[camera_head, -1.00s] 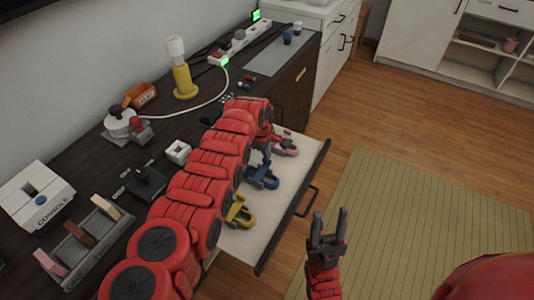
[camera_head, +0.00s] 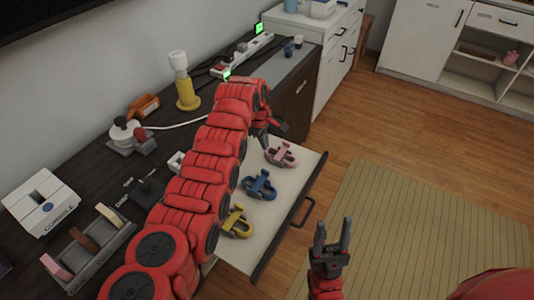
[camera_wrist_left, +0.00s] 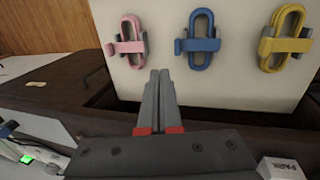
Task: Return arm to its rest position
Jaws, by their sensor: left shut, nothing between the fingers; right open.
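My left arm, red and segmented, reaches in from the lower left across the dark desk in the head view. Its gripper (camera_head: 268,138) is near the far inner edge of the open drawer (camera_head: 287,220). In the left wrist view the left gripper's fingers (camera_wrist_left: 158,100) are shut together with nothing between them. My right gripper (camera_head: 333,240) points up at the lower right of the head view, open and empty, apart from the drawer.
The drawer holds a pink clamp-like item (camera_head: 281,155), a blue one (camera_head: 260,186) and a yellow one (camera_head: 237,222). The floor right of the drawer is clear.

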